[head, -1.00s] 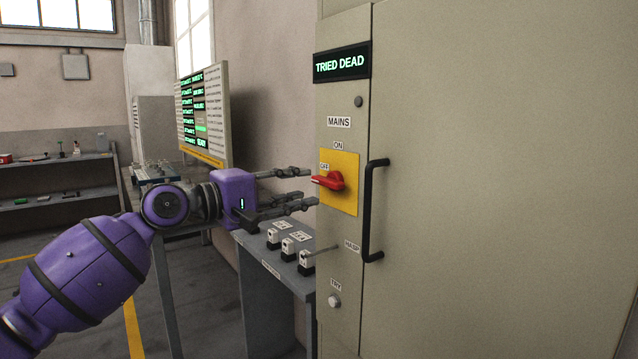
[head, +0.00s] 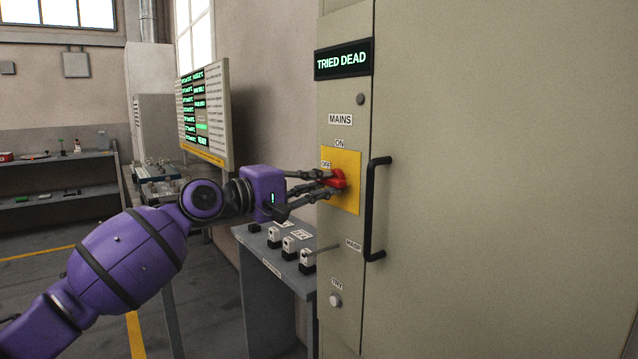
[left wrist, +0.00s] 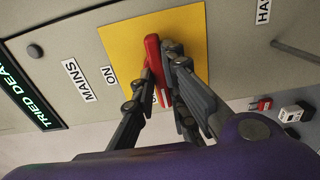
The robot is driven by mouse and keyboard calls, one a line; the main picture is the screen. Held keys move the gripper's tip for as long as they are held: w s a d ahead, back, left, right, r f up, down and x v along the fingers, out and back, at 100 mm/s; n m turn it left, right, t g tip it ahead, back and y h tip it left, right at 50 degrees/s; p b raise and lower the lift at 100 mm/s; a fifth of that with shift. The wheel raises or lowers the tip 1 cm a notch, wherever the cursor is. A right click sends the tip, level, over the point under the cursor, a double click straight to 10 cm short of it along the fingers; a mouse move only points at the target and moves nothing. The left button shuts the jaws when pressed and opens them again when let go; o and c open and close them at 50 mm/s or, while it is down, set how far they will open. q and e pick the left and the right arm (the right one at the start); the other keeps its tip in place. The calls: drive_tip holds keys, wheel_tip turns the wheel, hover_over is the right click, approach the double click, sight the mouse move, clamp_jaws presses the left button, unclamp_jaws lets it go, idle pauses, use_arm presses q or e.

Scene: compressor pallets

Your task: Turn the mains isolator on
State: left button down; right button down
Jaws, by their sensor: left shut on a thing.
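The mains isolator is a red rotary handle (head: 338,179) on a yellow plate (head: 350,205) on the grey cabinet's narrow front strip. The handle points left, toward the OFF label (head: 326,165); the ON label (head: 339,143) is above the plate. The display (head: 342,60) reads TRIED DEAD. My left gripper (head: 325,184) is shut on the red handle, whose near end is partly hidden by the fingers. In the left wrist view the fingers (left wrist: 160,85) sit on either side of the red handle (left wrist: 154,62). My right gripper is not in view.
A black door handle (head: 371,210) stands out just right of the isolator. Below are a hasp rod (head: 326,249), a TRY button (head: 336,300) and a grey stand (head: 285,270) bearing several padlocks. A status board (head: 203,115) stands behind my left arm.

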use_arm(q)
drive_tip(key=shift+m, duration=0.4)
drive_tip(key=m, duration=0.8)
drive_tip(key=shift+f+m+b, duration=0.1)
drive_tip(key=shift+m+b, duration=0.2)
drive_tip(key=m+b, duration=0.1)
drive_tip(key=m, duration=0.2)
drive_tip(key=shift+m, duration=0.3)
drive_tip(key=m+b, duration=0.1)
drive_tip(key=m, duration=0.3)
drive_tip(key=shift+m+b, duration=0.35)
drive_tip(key=shift+m, duration=0.05)
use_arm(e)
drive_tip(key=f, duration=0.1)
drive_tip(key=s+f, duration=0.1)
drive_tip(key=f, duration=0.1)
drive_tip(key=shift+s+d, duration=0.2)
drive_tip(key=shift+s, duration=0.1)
use_arm(q)
drive_tip(key=c, duration=1.8)
unclamp_jaws()
drive_tip(key=shift+o, duration=0.2)
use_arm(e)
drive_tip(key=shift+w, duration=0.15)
